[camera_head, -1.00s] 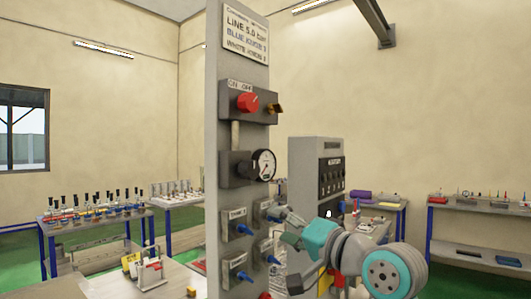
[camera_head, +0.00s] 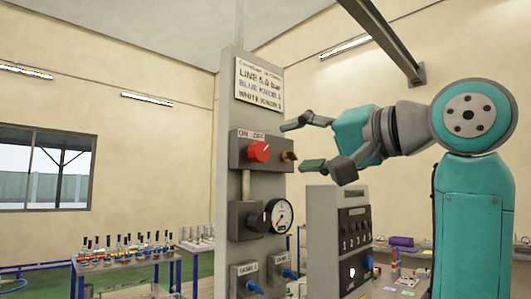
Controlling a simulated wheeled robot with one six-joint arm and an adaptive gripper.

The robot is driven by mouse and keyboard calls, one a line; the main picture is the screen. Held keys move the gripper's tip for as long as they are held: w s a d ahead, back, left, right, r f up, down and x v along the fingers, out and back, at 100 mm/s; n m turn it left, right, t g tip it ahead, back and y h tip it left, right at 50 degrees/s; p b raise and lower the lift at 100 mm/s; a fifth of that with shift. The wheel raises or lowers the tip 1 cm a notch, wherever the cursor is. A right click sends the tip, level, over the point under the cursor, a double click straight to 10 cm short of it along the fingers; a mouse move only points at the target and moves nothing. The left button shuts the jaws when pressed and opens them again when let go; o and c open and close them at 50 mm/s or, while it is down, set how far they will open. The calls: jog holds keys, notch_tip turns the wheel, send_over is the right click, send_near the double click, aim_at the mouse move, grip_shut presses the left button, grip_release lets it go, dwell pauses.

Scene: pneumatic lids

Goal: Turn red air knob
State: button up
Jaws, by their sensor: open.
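The red air knob (camera_head: 259,151) sits on a dark grey box (camera_head: 240,153) on the front of a tall grey column, below an ON/OFF label. A brass fitting (camera_head: 288,156) sticks out of the box's right side. My gripper (camera_head: 292,146) is open and empty, its two fingers pointing left, one above and one below the level of the fitting. It is to the right of the red knob and apart from it. I cannot tell its exact depth relative to the box. The knob is fully in view.
A sign (camera_head: 259,85) is at the column's top. A pressure gauge (camera_head: 281,216) and blue knobs (camera_head: 254,287) are below the box. A grey panel with switches (camera_head: 354,228) stands right of the column, under my arm. Tables with bottles (camera_head: 125,258) stand behind at left.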

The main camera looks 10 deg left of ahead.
aim_at(262, 152)
jog(key=x, duration=0.9)
jog(key=shift+w+a, duration=0.15)
jog(key=shift+a, duration=0.05)
jog(key=c, duration=1.1)
